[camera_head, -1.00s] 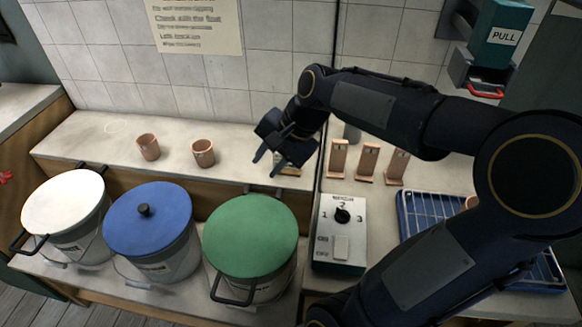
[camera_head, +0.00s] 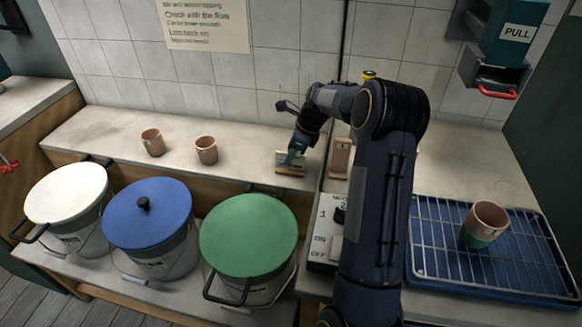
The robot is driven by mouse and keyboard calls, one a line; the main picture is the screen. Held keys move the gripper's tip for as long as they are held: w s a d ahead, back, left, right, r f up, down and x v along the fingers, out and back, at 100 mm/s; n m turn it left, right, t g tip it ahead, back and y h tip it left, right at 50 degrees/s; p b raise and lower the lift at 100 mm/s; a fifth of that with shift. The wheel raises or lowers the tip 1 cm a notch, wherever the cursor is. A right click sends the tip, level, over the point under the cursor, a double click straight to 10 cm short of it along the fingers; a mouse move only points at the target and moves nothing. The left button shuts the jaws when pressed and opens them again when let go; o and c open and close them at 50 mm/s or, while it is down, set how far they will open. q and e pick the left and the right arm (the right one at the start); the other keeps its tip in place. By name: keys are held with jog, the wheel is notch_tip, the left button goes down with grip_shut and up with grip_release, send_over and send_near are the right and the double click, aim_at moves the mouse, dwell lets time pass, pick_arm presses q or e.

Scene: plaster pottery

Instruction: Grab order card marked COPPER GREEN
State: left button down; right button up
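A small pale card (camera_head: 282,157) stands in a low wooden holder (camera_head: 290,171) on the back ledge, right of the two clay cups. Its writing is too small to read, so I cannot tell whether it says COPPER GREEN. My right gripper (camera_head: 292,155) reaches down at the card from above, and its fingers overlap the card in the picture. I cannot tell whether the fingers are open or shut on it. My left gripper is not in view.
White, blue and green lidded buckets (camera_head: 248,236) stand in front of the ledge. Two clay cups (camera_head: 206,150) are left of the card. A blue tray with a rack (camera_head: 440,262) holds a half-green cup (camera_head: 484,224) at right. My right arm hides part of the control box (camera_head: 322,236).

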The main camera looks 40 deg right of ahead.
jog(key=shift+x, duration=1.45)
grip_shut()
jog(key=shift+r, duration=0.1)
